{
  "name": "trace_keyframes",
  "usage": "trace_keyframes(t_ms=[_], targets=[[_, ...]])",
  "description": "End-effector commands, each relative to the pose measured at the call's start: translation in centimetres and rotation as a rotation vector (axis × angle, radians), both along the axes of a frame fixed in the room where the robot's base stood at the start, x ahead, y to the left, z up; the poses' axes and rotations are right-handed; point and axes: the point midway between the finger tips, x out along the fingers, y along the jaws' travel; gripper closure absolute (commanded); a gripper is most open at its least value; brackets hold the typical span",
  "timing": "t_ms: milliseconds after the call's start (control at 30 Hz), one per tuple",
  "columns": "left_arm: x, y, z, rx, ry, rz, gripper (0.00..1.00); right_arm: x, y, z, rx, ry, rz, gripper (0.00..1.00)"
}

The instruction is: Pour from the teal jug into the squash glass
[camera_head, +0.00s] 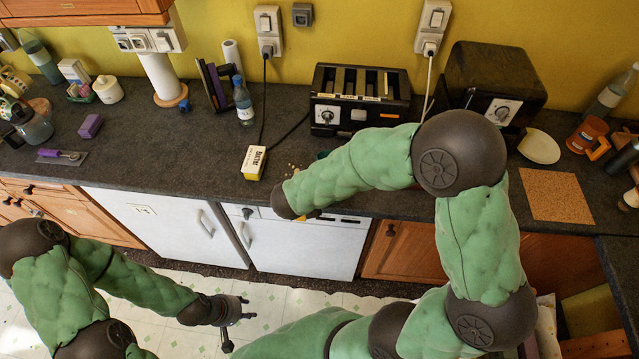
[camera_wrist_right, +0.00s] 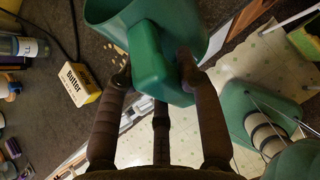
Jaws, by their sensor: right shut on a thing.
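The teal jug (camera_wrist_right: 150,25) fills the top middle of the right wrist view. My right gripper (camera_wrist_right: 156,70) is shut on its handle, with fingers on either side. In the head view only a sliver of teal (camera_head: 322,155) shows behind my right arm, which hides the rest of the jug and the right fingers. I cannot make out the squash glass in either view. My left gripper (camera_head: 238,318) is low at the front, above the floor and away from the counter. Its fingers are spread and empty.
A butter box (camera_head: 254,162) stands on the dark counter, with several small pale bits (camera_head: 293,168) nearby.

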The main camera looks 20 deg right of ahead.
Motion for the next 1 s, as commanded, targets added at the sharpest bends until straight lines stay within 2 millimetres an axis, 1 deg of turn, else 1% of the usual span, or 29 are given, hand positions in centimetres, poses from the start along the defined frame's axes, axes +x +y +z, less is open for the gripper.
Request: trace_keyframes(t_ms=[33, 100, 1000], targets=[[0.0, 0.0, 1.1, 0.0, 0.0, 0.0, 0.6, 0.2, -0.1, 1.0, 0.007, 0.004, -0.002, 1.0], [0.1, 0.0, 1.8, 0.0, -0.002, 0.0, 0.6, 0.2, -0.2, 1.3, 0.018, 0.015, -0.003, 1.0], [0.1, 0.0, 9.2, 0.0, -0.002, 0.0, 0.6, 0.7, -0.7, 3.9, 0.149, 0.138, -0.003, 1.0]])
